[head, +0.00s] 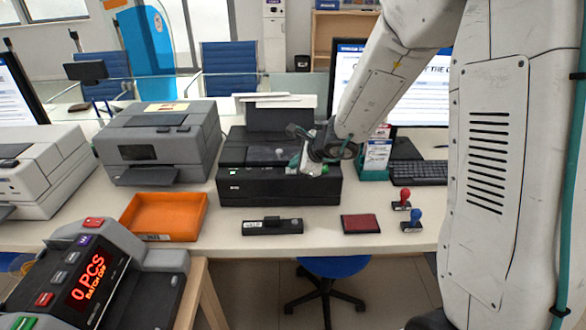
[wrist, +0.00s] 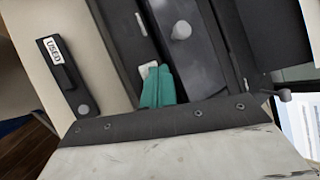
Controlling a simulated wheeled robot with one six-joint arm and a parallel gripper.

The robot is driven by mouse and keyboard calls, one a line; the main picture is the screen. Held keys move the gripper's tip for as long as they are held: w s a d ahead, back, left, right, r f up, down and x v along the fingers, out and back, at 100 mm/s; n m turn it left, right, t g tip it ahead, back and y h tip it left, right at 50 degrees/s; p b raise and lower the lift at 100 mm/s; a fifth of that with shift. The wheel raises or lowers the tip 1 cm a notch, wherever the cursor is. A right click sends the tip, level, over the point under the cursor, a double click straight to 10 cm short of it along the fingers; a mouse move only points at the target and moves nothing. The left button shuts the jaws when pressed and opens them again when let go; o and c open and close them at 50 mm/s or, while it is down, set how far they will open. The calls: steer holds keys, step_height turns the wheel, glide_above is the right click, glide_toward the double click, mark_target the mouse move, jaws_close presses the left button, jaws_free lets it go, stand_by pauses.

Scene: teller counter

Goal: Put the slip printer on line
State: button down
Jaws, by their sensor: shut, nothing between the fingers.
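The black printer (head: 250,183), which appears to be the slip printer, stands in the middle of the counter with paper at its back. My gripper (head: 296,161) is at its top front, right of centre. In the wrist view, the teal fingertips (wrist: 157,87) are together and empty, right at a small white button (wrist: 149,69) on the printer's dark front strip. The fingers partly cover the button, and I cannot tell whether they touch it. A thin white mark (wrist: 141,24) is farther along the strip. A round grey knob (wrist: 181,30) sits on the dark lid beside it.
A black bar labelled "USED" (head: 285,226), a red pad (head: 361,224) and red and blue stamps (head: 411,222) lie in front. An orange tray (head: 163,216) and a grey printer (head: 160,150) are left. A monitor (head: 422,90) and keyboard (head: 418,172) are right.

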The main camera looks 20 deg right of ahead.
steer(key=shift+r, duration=0.9)
steer(key=shift+r, duration=2.5)
